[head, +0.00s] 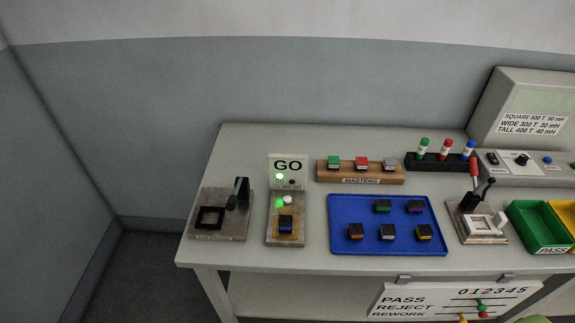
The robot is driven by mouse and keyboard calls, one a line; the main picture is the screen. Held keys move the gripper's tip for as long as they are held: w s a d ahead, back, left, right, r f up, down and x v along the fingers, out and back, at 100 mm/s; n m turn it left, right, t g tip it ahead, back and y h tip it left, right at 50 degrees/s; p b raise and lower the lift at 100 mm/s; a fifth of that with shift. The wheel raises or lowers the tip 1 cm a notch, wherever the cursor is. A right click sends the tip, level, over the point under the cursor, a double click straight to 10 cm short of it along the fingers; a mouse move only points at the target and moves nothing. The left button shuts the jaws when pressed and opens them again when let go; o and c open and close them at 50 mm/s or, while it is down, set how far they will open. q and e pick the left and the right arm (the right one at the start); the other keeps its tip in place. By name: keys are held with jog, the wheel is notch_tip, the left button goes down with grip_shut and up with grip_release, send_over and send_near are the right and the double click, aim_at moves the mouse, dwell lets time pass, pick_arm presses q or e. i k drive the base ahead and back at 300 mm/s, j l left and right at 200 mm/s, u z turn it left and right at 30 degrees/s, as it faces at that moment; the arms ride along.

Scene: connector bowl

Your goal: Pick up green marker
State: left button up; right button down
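The green marker (422,148) stands upright at the left end of a black holder (446,167) near the back right of the bench. A red-topped marker (445,148) and a blue-topped marker (467,148) stand beside it in the same holder. Neither of my grippers shows in the head view.
On the grey bench (290,143) stand a wooden MASTERS block (330,175), a blue tray (370,208) with several small parts, a lever press (480,236), a GO fixture (286,240), a green PASS bin (537,226) and a meter (525,113). The bench's back left is clear.

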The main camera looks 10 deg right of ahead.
aim_at(423, 146)
jog(key=z, duration=1.35)
jog(key=l, duration=0.25)
jog(key=i+l+u, duration=0.1)
jog(key=l, duration=0.2)
